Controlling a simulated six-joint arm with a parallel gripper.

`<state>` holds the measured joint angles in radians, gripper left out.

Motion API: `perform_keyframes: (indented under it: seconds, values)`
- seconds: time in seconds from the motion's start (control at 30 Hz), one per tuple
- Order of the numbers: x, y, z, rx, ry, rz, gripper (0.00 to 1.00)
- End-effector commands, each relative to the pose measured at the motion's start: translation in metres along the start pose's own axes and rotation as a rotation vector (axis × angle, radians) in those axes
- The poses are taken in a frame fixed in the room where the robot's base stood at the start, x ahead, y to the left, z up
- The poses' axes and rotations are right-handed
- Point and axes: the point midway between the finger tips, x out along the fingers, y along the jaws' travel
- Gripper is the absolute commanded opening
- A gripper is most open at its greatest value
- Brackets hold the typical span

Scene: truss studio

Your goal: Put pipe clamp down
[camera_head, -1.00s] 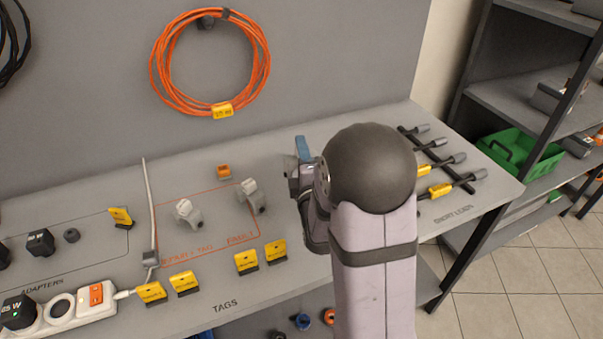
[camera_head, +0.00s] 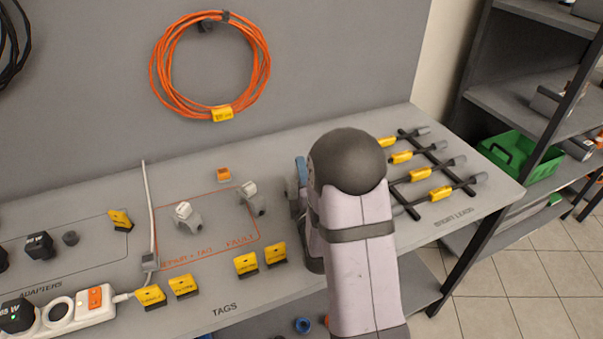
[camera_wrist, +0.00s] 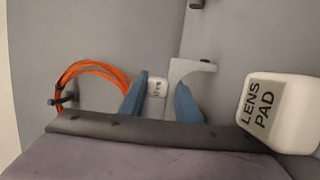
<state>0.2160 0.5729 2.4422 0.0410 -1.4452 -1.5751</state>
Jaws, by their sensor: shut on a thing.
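My gripper's blue fingers (camera_wrist: 160,92) are shut on a pipe clamp, seen in the wrist view as a pale grey curved jaw (camera_wrist: 190,68) by the right finger. In the head view one blue fingertip (camera_head: 301,172) shows left of my arm, which hides most of the gripper and the held clamp. Two grey clamp-like pieces with white tops (camera_head: 187,213) (camera_head: 252,199) stand on the bench inside the orange outline.
Yellow tags (camera_head: 246,264) stand along the bench front. A small orange piece (camera_head: 224,174) lies behind the outline. Leads on a black rack (camera_head: 440,170) are at right. An orange cable coil (camera_head: 262,85) hangs on the wall. A white "LENS PAD" block (camera_wrist: 268,110) fills the wrist view's right.

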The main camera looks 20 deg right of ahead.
Motion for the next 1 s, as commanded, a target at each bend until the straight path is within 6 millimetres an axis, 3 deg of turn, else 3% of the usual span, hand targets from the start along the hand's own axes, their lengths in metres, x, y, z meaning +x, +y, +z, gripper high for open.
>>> perform_keyframes:
  seconds: [0.3,0.33,0.4,0.87,1.0]
  values:
    - [0.000,-0.004,0.000,0.000,0.000,0.002,0.01]
    - [0.000,-0.003,0.000,0.000,0.000,0.000,0.34]
    - [0.000,-0.003,0.000,0.000,0.000,-0.001,0.48]
    - [0.000,0.003,0.000,0.000,0.000,0.000,0.48]
    - [-0.012,-0.001,0.000,0.000,0.000,-0.001,0.48]
